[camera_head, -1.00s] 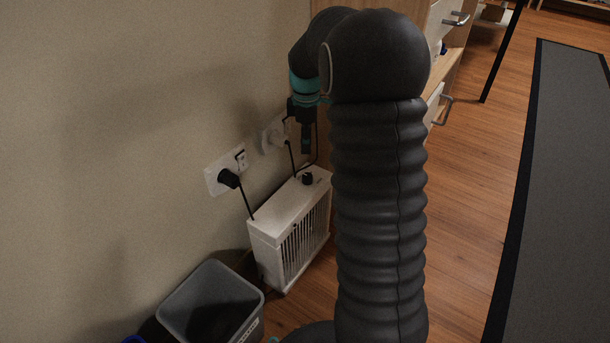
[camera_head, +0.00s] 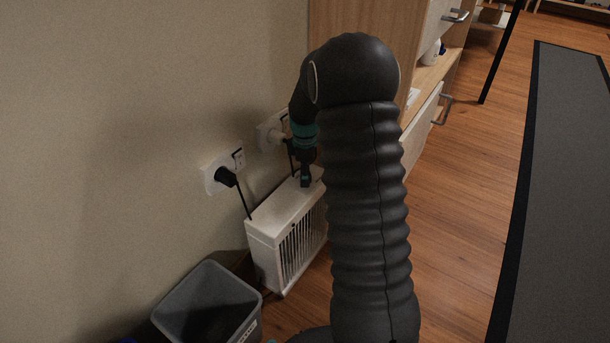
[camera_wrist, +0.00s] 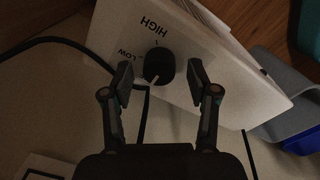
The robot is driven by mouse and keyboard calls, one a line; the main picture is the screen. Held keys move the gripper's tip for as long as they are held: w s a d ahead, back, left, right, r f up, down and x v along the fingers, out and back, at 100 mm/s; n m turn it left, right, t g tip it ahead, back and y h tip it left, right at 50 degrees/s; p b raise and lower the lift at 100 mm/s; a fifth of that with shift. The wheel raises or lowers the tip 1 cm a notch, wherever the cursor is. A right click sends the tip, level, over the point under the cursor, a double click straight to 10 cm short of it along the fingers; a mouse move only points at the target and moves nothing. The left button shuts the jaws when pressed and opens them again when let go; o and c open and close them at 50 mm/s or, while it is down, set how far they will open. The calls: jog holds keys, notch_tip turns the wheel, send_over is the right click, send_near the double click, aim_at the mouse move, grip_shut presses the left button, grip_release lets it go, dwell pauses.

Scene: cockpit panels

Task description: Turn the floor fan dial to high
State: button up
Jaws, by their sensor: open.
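The white floor fan (camera_head: 280,220) stands on the floor against the wall, with a slatted front. In the wrist view, its black round dial (camera_wrist: 158,64) sits on the white top panel (camera_wrist: 225,75), with HIGH and LOW printed beside it. A pale mark on the dial appears to point toward the picture's lower left, away from HIGH. My gripper (camera_wrist: 160,75) is open, with one finger on each side of the dial; I cannot tell whether either touches it. In the head view, my gripper (camera_head: 305,180) is just above the fan's far end and hides the dial.
A wall outlet with a black plug (camera_head: 226,177) and another outlet (camera_head: 272,133) are close behind the fan, with black cords. A grey bin (camera_head: 208,300) stands in front of the fan. A wooden cabinet (camera_head: 365,30) is beyond it.

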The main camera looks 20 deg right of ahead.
jog(key=shift+f, duration=0.2)
grip_shut()
